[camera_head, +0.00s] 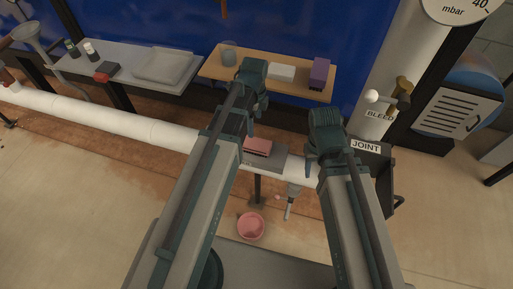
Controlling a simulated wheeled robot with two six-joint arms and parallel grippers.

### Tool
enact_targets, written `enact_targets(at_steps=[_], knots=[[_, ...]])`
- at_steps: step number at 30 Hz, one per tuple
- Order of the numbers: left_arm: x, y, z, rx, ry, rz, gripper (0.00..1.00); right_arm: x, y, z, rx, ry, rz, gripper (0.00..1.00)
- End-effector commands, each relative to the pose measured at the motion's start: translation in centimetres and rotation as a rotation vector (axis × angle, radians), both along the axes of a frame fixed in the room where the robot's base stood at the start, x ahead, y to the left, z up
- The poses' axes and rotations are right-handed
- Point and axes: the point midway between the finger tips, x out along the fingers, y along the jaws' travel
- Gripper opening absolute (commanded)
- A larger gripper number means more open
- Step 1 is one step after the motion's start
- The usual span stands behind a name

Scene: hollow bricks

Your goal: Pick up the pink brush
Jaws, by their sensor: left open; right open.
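A pink block-like thing (257,147), which looks like the pink brush, lies on a small grey plate (281,163) near the white pipe, between my two arms. Its bristles cannot be made out. My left gripper (254,90) is open, up and to the left of it, in front of the wooden shelf in the picture. My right gripper (325,138) is open, to the right of the pink thing, and looks apart from it. Neither gripper holds anything that I can see. The fingertips are small and partly hidden by my own arms.
A wooden shelf (217,68) bears a clear cup (229,54), a white block (281,72) and a purple box (319,73). A grey bench (129,62) holds a tray (166,66) and bottles. A pink bowl (250,226) is low down. A white pipe (130,126) runs across.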

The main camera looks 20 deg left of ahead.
Motion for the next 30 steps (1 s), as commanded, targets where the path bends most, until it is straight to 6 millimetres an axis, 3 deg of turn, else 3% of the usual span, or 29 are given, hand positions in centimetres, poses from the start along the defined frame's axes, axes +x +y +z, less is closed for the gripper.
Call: enact_targets(at_steps=[8, 21, 30], knots=[[0.0, -0.1, -2.3, 0.000, 0.000, 0.002, 1.00, 0.0, 0.0, -2.3, 0.000, 0.000, 0.000, 0.50], [0.0, -0.1, -8.2, 0.000, 0.000, 0.003, 1.00, 0.0, 0.0, -8.2, 0.000, 0.000, 0.000, 0.50], [0.0, -0.1, -8.6, 0.000, 0.000, 0.003, 1.00, 0.0, 0.0, -8.6, 0.000, 0.000, 0.000, 0.50]])
